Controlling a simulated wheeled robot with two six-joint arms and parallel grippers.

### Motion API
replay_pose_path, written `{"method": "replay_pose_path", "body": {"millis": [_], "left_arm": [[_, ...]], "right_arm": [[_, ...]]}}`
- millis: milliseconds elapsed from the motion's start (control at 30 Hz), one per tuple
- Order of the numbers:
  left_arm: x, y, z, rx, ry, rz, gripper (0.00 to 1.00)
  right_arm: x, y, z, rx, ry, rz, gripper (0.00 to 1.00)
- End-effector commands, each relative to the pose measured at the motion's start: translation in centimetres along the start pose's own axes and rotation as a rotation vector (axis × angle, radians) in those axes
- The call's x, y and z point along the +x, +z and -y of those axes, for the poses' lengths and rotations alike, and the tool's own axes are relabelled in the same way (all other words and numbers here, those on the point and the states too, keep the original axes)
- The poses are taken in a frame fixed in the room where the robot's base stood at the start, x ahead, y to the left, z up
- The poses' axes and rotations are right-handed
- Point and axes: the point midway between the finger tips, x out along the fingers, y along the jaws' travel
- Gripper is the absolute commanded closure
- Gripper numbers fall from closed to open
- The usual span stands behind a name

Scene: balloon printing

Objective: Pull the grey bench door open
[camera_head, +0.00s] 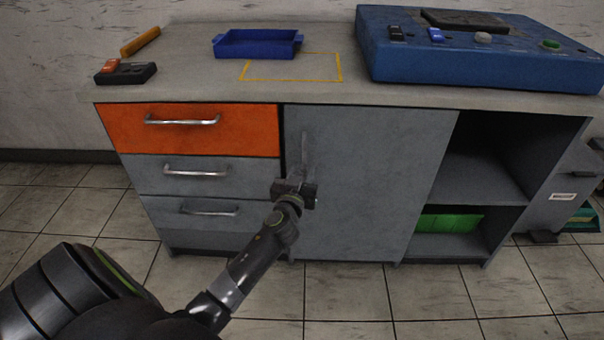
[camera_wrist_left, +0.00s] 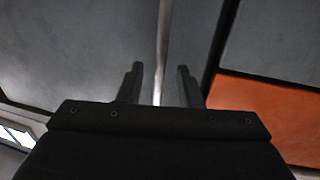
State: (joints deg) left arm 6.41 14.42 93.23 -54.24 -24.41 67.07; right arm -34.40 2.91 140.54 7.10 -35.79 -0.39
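The grey bench door (camera_head: 365,175) is closed, flush with the bench front, between the drawers and the open shelves. Its upright bar handle (camera_head: 306,150) is near its left edge. My left gripper (camera_head: 298,183) is at the lower part of this handle. In the left wrist view, the left gripper (camera_wrist_left: 160,80) has its two fingers apart, with the handle (camera_wrist_left: 163,45) running between them. A gap shows on both sides of the bar. My right gripper is in neither view.
Left of the door are an orange drawer (camera_head: 195,130) and two grey drawers (camera_head: 195,175) with bar handles. On the bench top (camera_head: 190,60) are a blue tray (camera_head: 257,45) and a large blue machine (camera_head: 470,55). Tiled floor (camera_head: 350,300) in front of the door is clear apart from my arm.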

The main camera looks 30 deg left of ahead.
Motion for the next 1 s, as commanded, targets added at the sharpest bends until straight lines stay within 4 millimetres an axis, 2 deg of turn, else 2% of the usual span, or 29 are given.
{"method": "replay_pose_path", "body": {"millis": [267,500,1000], "left_arm": [[0.08,0.02,0.00,0.000,0.000,0.000,0.69],[0.06,0.03,0.00,0.000,0.000,0.001,1.00],[-0.13,0.11,-0.08,0.000,-0.005,0.001,1.00]], "right_arm": [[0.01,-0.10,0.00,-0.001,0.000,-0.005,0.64],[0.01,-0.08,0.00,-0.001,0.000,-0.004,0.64],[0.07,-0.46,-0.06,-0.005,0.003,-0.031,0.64]]}}
